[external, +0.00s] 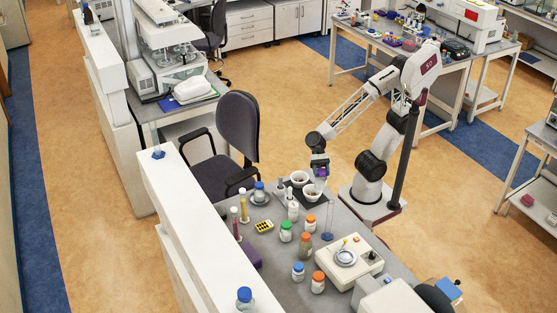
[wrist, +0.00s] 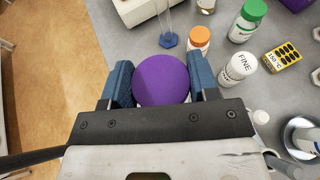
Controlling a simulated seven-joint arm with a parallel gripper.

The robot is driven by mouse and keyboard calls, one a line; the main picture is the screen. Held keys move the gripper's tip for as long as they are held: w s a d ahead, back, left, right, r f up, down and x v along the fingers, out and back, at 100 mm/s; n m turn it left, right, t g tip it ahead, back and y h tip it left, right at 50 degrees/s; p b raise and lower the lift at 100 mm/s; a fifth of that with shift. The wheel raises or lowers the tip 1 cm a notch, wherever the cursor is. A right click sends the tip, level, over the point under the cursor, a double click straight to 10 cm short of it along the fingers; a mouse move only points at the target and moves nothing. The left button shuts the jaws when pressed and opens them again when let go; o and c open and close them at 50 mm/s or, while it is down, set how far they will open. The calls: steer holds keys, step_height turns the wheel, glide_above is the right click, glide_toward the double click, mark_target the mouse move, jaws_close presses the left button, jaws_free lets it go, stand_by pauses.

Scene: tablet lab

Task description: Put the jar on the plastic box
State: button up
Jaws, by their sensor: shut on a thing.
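A jar with a round purple lid (wrist: 161,80) is between the two blue fingers of my gripper (wrist: 160,84) in the wrist view; the lid hides its body. In the external view my gripper (external: 319,167) is shut on it, raised near the bench edge by the arm's base. A purple box (external: 252,256), which looks like the plastic box, sits on the bench by the long white ledge, well away from my gripper. Part of a purple thing, likely the same box (wrist: 297,4), shows at the top right of the wrist view.
A balance (external: 347,262) stands at the right. The white ledge (external: 200,222) borders the bench.

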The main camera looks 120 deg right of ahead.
steer(key=w+a+r, duration=0.2)
steer(key=w+a, duration=0.1)
steer(key=w, duration=1)
steer(key=w+a+r, duration=0.2)
steer(key=w+r, duration=0.1)
steer(key=w, duration=1)
steer(key=w+a+f, duration=0.1)
steer(key=w+a, duration=0.3)
steer(key=w, duration=0.6)
steer(key=w+a+f, duration=0.1)
steer(key=w+a, duration=0.4)
steer(key=w, duration=0.6)
steer(key=shift+w+a+f, duration=0.15)
steer(key=shift+w+f, duration=0.15)
step_height(320, 180, down, 6)
steer(key=shift+f, duration=0.15)
steer(key=shift+f, duration=0.1)
steer(key=shift+f, duration=1.75)
steer(key=shift+f, duration=0.15)
